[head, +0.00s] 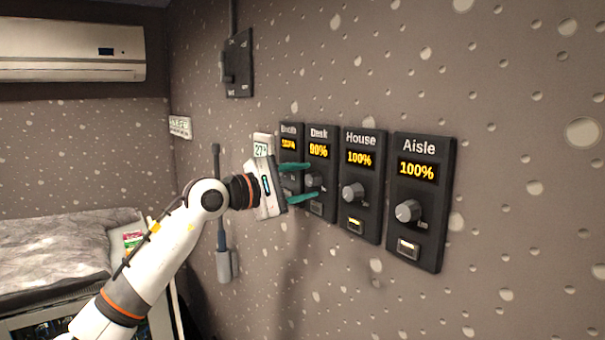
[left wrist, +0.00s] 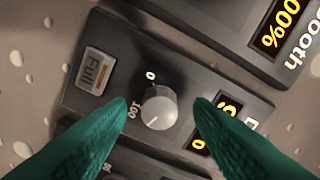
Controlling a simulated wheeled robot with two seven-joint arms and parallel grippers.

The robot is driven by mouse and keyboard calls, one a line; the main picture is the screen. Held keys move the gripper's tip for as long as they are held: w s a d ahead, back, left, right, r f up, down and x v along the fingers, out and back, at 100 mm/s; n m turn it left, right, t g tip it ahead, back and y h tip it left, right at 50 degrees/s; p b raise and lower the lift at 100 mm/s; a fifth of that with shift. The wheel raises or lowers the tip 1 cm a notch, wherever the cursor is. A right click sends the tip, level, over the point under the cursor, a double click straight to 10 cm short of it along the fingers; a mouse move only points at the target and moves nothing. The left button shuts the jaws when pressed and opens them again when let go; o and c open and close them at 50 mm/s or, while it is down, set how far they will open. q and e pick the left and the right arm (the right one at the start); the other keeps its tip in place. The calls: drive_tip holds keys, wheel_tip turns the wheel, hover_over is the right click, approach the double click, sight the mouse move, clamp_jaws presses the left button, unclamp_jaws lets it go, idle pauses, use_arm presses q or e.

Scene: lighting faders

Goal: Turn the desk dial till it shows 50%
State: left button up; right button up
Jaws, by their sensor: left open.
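The desk dial panel (head: 321,150) is on the wall, second from the left, and its display reads what looks like 90%. Its grey round knob (head: 313,180) sits below the display. My left gripper (head: 297,182) is open, with green fingertips in front of the panel around the knob's height. In the left wrist view the knob (left wrist: 159,107) shows between the two open fingertips (left wrist: 160,113), with 0 and 100 marks beside it. The fingers look apart from the knob. The panel's display is partly hidden by a finger there. My right gripper is not in view.
The Booth panel (head: 290,143) is at the left, partly hidden by my gripper. The House panel (head: 360,185) and the Aisle panel (head: 417,200), both reading 100%, are at the right. A black switch box (head: 238,65) is above. A bed (head: 60,245) stands at the left.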

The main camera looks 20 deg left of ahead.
use_arm(q)
drive_tip(key=shift+w+d, duration=0.15)
drive_tip(key=shift+w, duration=0.05)
drive_tip(key=c, duration=1)
